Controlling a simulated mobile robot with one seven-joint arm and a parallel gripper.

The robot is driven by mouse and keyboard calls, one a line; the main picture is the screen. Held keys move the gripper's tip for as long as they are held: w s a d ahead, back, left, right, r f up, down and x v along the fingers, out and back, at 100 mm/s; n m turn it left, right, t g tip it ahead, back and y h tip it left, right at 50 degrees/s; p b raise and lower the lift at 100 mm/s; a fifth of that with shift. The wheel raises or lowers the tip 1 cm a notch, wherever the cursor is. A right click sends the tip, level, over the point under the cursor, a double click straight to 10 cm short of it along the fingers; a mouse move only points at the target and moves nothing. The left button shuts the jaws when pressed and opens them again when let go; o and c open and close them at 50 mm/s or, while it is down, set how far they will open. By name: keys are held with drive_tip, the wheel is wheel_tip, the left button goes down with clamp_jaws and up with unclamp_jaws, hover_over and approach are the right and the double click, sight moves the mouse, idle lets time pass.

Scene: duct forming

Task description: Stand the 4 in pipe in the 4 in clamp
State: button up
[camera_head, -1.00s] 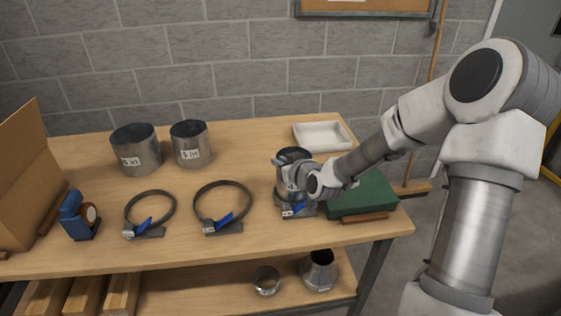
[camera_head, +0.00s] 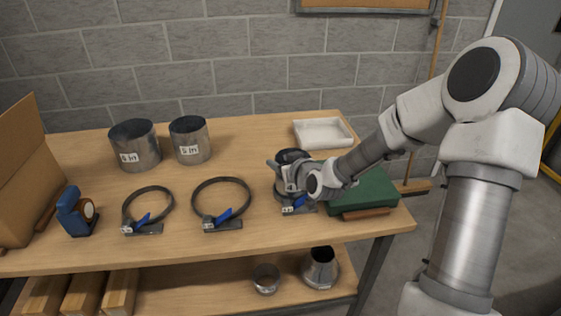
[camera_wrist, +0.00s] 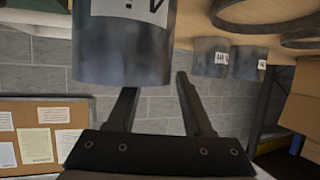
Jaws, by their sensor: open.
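The 4 in pipe (camera_head: 291,156) is a short grey metal tube, upright at the 4 in clamp (camera_head: 306,209) on the right of the bench. The clamp's blue lever and base show below it. My gripper (camera_head: 281,172) is at the pipe's upper part and hides much of it. In the wrist view the pipe (camera_wrist: 120,60) with its white label fills the upper left. My open fingers (camera_wrist: 156,80) reach up towards its edge, and the right finger stands clear of it. How the pipe's lower end sits in the clamp ring is hidden.
Two larger clamps (camera_head: 222,224) (camera_head: 143,228) lie open to the left. Two pipes (camera_head: 136,147) (camera_head: 190,141) stand behind them. A green box (camera_head: 362,191) is close on the right, with a white tray (camera_head: 323,133) behind. A blue tape dispenser (camera_head: 75,213) stands at left.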

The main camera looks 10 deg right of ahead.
drive_tip(key=p+v, duration=0.8)
drive_tip(key=v, duration=0.4)
drive_tip(key=shift+r+p, duration=0.3)
drive_tip(key=shift+r, duration=0.1)
drive_tip(key=p+v, duration=0.1)
drive_tip(key=p, duration=0.3)
drive_tip(key=p+v, duration=0.2)
drive_tip(key=p, duration=0.2)
drive_tip(key=p+v, duration=0.2)
drive_tip(key=p, duration=0.2)
drive_tip(key=shift+s+f, duration=0.2)
drive_tip(key=shift+f, duration=0.1)
